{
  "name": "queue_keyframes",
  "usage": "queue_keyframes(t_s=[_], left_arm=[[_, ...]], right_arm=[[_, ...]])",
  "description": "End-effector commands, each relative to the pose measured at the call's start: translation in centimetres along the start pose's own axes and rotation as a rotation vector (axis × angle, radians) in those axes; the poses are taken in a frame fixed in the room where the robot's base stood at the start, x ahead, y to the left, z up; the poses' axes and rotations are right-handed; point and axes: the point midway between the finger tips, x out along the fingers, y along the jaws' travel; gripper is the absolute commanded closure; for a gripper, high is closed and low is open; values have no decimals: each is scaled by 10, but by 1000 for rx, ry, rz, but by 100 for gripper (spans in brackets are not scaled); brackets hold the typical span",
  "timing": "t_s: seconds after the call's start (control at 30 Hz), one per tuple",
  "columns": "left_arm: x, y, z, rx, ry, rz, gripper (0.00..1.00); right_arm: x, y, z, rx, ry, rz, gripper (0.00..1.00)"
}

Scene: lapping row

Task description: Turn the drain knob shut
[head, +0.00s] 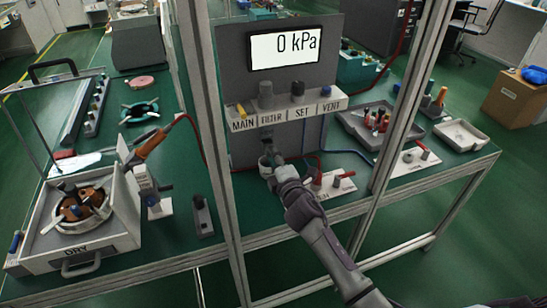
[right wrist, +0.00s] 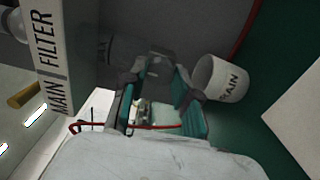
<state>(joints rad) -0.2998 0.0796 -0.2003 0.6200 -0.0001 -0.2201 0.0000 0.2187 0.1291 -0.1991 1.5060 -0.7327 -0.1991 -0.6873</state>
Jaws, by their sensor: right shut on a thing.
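The panel shelf (head: 290,112) carries the labels MAIN, FILTER, SET and VENT. A dark filter fitting (head: 267,138) hangs below the FILTER label. My right gripper (head: 271,160) is at its lower end. In the right wrist view, the two fingers (right wrist: 165,72) are closed around a small dark part below the filter, where the drain knob would be. The fingers hide most of that part, so I cannot tell how it is turned. A white cup (right wrist: 222,78), its lettering partly readable as "RAIN", stands beside the fingers. My left gripper is not in view.
The display (head: 285,48) above reads 0 kPa. Upright frame posts (head: 212,150) stand on both sides of the panel. A red-handled valve plate (head: 330,184) lies close to my right arm. A grey tray (head: 358,130) with several fittings sits to the right.

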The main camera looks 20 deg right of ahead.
Motion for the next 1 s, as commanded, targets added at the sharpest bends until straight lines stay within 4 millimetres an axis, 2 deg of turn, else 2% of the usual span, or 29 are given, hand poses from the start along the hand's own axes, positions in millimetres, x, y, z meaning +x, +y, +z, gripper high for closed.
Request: queue_keyframes(t_s=[0.53,0.57,0.7,1.0], left_arm=[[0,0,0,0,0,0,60],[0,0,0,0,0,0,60],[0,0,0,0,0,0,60],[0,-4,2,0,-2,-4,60]], right_arm=[[0,-2,0,25,-1,-3,100],[0,-2,0,25,-1,-3,66],[0,-1,0,24,-1,-2,45],[-1,-1,0,23,0,-1,45]])
